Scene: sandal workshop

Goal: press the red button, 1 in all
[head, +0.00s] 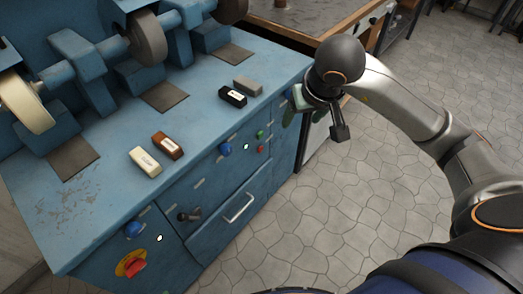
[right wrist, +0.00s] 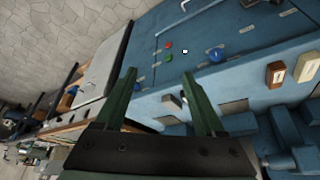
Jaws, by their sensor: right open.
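The small red button (head: 262,149) is on the front panel of the blue grinding bench, just below a green button (head: 260,134). In the right wrist view the red button (right wrist: 168,45) shows beyond the fingertips, close to the green one (right wrist: 168,57). My right gripper (head: 303,116) is open and empty at the bench's right front corner, to the right of the red button and apart from it. Its two green fingers (right wrist: 159,75) frame the panel edge in the wrist view. My left gripper is not in view.
A blue knob (head: 225,149) and white light sit left of the button. A yellow-backed red switch (head: 133,266) is lower left. Blocks and grinding wheels (head: 147,38) stand on the bench top (head: 205,125). A drawer handle (head: 238,208) sticks out below. Floor in front is clear.

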